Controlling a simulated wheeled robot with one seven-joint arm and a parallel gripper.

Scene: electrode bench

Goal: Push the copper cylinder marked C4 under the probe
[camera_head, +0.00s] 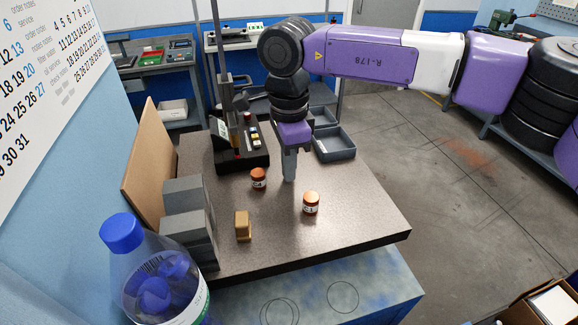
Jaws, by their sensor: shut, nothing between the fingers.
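Two copper cylinders with white labels stand upright on the speckled bench top (350,229). One copper cylinder (258,178) is just in front of the black probe stand (242,150); the other copper cylinder (311,204) is nearer and further right. Their labels are too small to read surely, so I cannot tell which is C4. My gripper (289,178) points down, shut and empty, between the two cylinders and a little behind the nearer one. It appears apart from both. The probe tip cannot be made out against the dark stand.
A brass-coloured block (243,226) stands at the front left of the bench, beside grey stepped blocks (188,220). A brown board (150,158) leans at the left edge. A grey tray (334,143) lies behind my gripper. The bench's right side is clear.

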